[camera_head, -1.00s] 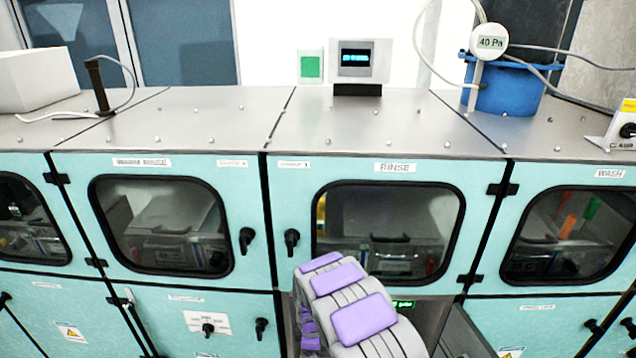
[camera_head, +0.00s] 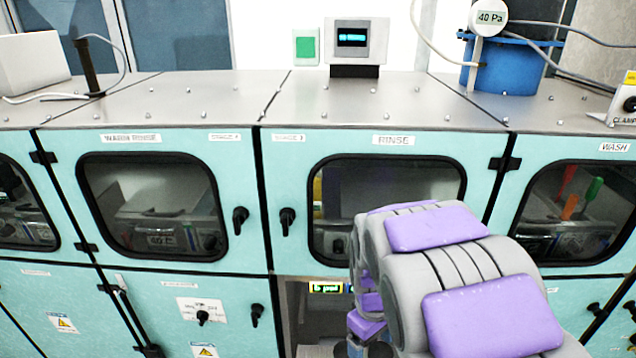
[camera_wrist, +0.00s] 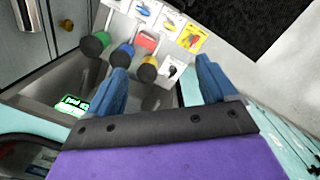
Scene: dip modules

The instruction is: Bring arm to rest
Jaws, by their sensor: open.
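My gripper (camera_wrist: 163,88) shows in the wrist view with its two blue fingers spread apart and nothing between them. Beyond the fingers is a panel with several coloured round-ended handles and picture labels. In the head view my grey and purple arm rises at the lower right in front of the rinse module (camera_head: 393,141).
The warm rinse module (camera_head: 130,139) stands left and the wash module (camera_head: 614,147) right. A lit green display (camera_head: 326,287) sits in the opening below the rinse window. On the steel top are a blue pot (camera_head: 500,68) and a small screen box (camera_head: 356,42).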

